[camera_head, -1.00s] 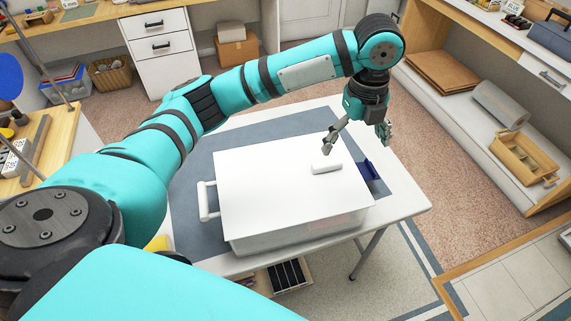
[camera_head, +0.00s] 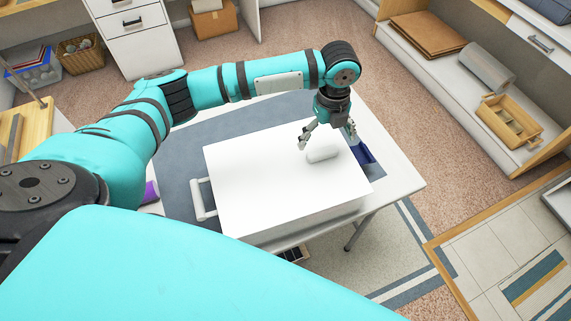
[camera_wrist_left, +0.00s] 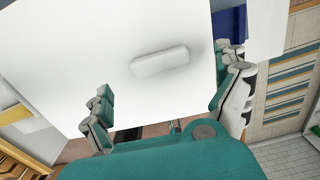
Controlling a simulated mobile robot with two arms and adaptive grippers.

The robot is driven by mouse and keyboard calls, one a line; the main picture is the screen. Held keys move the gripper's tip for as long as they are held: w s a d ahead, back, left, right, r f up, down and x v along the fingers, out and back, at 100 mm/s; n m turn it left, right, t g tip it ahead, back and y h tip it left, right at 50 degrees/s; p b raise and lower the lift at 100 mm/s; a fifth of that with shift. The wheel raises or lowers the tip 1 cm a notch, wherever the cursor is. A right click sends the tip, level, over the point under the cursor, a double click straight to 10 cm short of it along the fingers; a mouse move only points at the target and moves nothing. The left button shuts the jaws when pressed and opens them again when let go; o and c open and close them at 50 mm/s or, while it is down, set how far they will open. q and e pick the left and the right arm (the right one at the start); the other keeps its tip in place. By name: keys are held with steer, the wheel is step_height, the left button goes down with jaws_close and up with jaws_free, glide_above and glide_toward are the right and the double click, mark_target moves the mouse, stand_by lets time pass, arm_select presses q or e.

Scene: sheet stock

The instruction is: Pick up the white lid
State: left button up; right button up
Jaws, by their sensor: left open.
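The white lid (camera_head: 265,190) lies flat on a box (camera_head: 300,232) on the table, with a raised white handle (camera_head: 322,151) near its far right part. In the left wrist view, the lid (camera_wrist_left: 100,45) fills much of the picture, and the handle (camera_wrist_left: 160,61) shows clear of the fingers. My left gripper (camera_head: 327,139) is open and empty, just above the handle at the lid's far right. Its fingers (camera_wrist_left: 168,70) are spread to either side of the handle in the wrist view. I cannot tell whether either finger touches the lid. My right gripper is not in view.
A white side handle (camera_head: 201,200) sticks out at the box's left. A dark blue item (camera_head: 364,153) lies beside the lid's far right edge. The table (camera_head: 398,178) has a narrow free strip on the right. A low shelf with a wooden tray (camera_head: 508,121) stands further right.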

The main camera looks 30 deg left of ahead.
mark_target(323, 151)
arm_select(q)
steer(key=shift+s+f+p, duration=0.15)
steer(key=shift+f+p, duration=0.45)
steer(key=shift+f, duration=0.3)
step_height(323, 151, down, 4)
steer(key=shift+r+p, duration=0.2)
steer(key=shift+p, duration=0.45)
steer(key=shift+f, duration=0.3)
steer(key=shift+d, duration=0.1)
steer(key=shift+c, duration=0.5)
steer(key=c, duration=1)
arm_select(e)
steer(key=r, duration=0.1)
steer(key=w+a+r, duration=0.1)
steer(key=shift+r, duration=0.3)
arm_select(q)
steer(key=shift+r, duration=0.15)
